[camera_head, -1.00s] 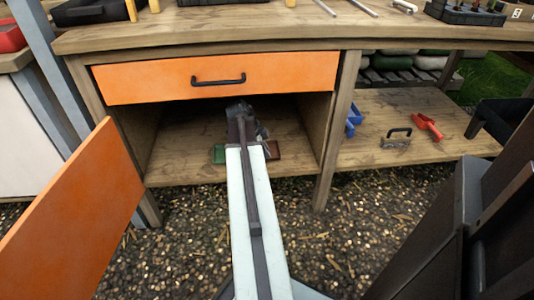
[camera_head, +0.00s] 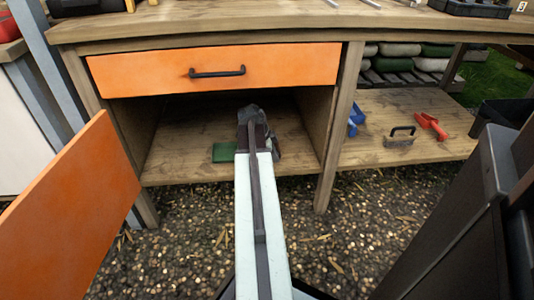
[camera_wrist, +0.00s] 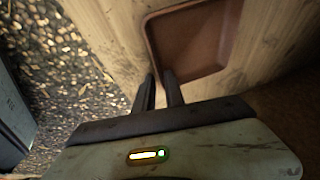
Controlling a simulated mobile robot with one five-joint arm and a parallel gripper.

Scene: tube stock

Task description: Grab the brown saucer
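The brown saucer (camera_wrist: 197,40) is a shallow square dish with rounded corners. In the wrist view it lies on pale wood, just beyond my fingertips. My gripper (camera_wrist: 159,78) has its two dark fingers a small gap apart. The fingertips are at the saucer's near left corner, with the rim in line with the gap; I cannot tell whether they touch it. In the head view my gripper (camera_head: 250,112) is inside the lower bay of the workbench, and the brown saucer is hidden behind my arm.
A green saucer (camera_head: 224,152) lies on the lower shelf (camera_head: 180,160) left of my arm. An orange drawer (camera_head: 215,70) hangs above, and an orange door (camera_head: 75,215) stands open at left. A bench leg (camera_head: 338,130) bounds the bay at right.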

